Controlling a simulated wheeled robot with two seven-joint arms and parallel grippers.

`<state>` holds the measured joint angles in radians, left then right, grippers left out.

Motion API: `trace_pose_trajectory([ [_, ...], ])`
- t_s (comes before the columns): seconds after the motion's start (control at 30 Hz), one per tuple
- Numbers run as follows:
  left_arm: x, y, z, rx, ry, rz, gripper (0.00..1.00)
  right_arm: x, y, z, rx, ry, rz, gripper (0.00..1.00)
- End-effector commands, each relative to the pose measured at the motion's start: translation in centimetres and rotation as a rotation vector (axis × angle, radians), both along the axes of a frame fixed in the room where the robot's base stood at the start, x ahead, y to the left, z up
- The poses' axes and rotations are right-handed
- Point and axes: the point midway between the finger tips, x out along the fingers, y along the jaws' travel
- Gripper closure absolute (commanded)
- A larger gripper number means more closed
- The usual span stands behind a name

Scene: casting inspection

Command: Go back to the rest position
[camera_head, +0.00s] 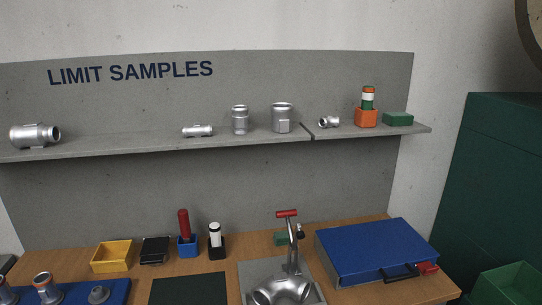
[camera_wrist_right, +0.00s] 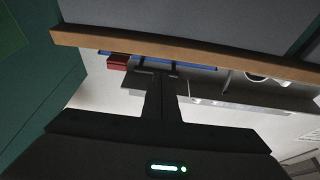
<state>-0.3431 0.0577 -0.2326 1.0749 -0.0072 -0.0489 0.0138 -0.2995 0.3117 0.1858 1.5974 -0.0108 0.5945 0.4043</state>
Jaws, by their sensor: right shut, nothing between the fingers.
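My right gripper (camera_wrist_right: 160,75) shows in the right wrist view. Its two dark fingers are together, with nothing between them. It is in free space near the wooden edge of the bench (camera_wrist_right: 200,58), and the wrist picture is turned upside down. Neither gripper shows in the head view, and my left gripper is in no view. No arm of mine reaches over the bench (camera_head: 205,262) or the shelf (camera_head: 95,147) in the head view.
Metal castings stand on the shelf under "LIMIT SAMPLES". The bench holds a yellow bin (camera_head: 111,257), a blue case (camera_head: 375,250), a clamp fixture (camera_head: 288,250) and a dark green mat (camera_head: 188,289). A dark green cabinet (camera_head: 495,180) stands at the right.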

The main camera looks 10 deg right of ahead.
Motion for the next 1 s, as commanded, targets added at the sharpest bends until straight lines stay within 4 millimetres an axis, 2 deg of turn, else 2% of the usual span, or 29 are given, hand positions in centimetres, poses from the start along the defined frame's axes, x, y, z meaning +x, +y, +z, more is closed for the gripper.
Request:
trace_pose_trajectory([
  [0.03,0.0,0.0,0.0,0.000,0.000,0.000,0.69,0.0,0.7,-2.4,0.007,0.053,-0.008,1.00],
  [0.17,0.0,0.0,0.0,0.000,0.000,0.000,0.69,-0.5,3.0,-9.4,0.014,0.214,-0.026,1.00],
  [0.27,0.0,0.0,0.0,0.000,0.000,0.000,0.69,-1.6,5.4,-15.2,0.011,0.351,-0.031,1.00],
  [0.4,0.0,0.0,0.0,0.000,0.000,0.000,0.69,-4.1,9.2,-22.9,-0.004,0.540,-0.020,1.00],
  [0.47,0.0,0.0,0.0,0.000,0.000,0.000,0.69,-5.5,11.0,-25.9,-0.013,0.619,-0.011,1.00],
  [0.6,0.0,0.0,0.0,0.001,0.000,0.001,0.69,-9.4,15.4,-32.6,-0.043,0.801,0.026,1.00],
  [0.8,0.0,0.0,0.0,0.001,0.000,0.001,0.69,-16.2,21.8,-40.2,-0.102,1.039,0.103,1.00],
  [0.9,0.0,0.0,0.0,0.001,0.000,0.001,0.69,-19.1,24.3,-42.6,-0.130,1.126,0.140,1.00],
  [1.0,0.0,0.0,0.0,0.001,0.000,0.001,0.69,-21.3,25.9,-44.2,-0.151,1.186,0.169,1.00],
])
